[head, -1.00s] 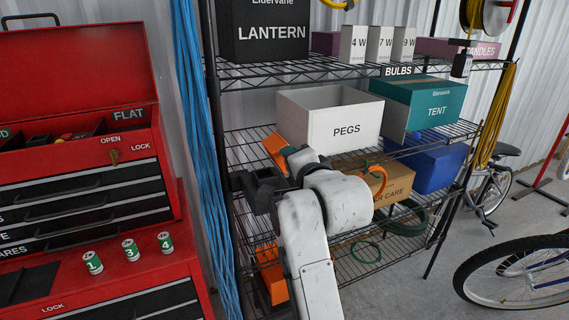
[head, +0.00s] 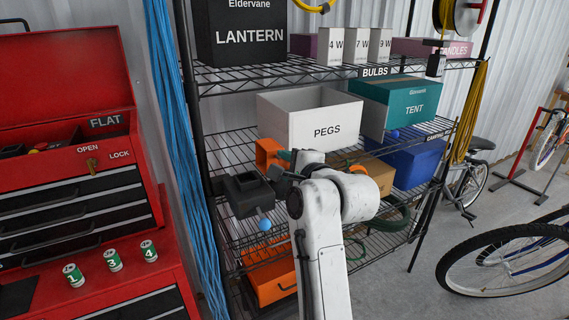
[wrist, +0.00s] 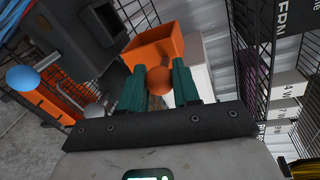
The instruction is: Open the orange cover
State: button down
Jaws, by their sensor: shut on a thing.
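The orange cover (head: 268,152) shows in the head view as a hollow, box-like piece, just left of my arm and below the PEGS box. It also shows in the wrist view (wrist: 152,50), with an orange ball knob (wrist: 158,80) in front of it. My gripper (wrist: 160,84) has its green fingers shut on this knob, one on each side. A dark grey housing (head: 247,190) is left of the cover, with a blue ball (head: 265,224) below it; a blue ball also shows at the left in the wrist view (wrist: 22,78). My wrist hides part of the cover in the head view.
A wire shelf (head: 230,152) holds the white PEGS box (head: 300,125), a teal TENT box (head: 408,104) and a cardboard box (head: 370,172). An orange case (head: 270,284) lies below. Blue cords (head: 172,150) hang at the left, by the red tool chest (head: 70,175).

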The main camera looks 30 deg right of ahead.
jog(key=shift+f, duration=0.1)
jog(key=c, duration=0.8)
grip_release()
jog(key=shift+c, duration=0.2)
jog(key=s+r+b, duration=0.2)
jog(key=s, duration=0.8)
jog(key=shift+s, duration=0.3)
jog(key=shift+d, duration=0.1)
jog(key=s+d+f+n+g, duration=0.1)
jog(key=s+f+n+g, duration=0.55)
jog(key=f, duration=0.85)
jog(key=s+f+n+g, duration=0.4)
jog(key=s+f+n, duration=0.4)
jog(key=s+f, duration=0.6)
jog(key=s+a+f+n+g, duration=0.1)
jog(key=s+f+n+g, duration=0.3)
jog(key=s+f, duration=0.6)
jog(key=shift+s+a+n, duration=0.4)
jog(key=shift+s+n, duration=0.45)
jog(key=shift+s, duration=0.3)
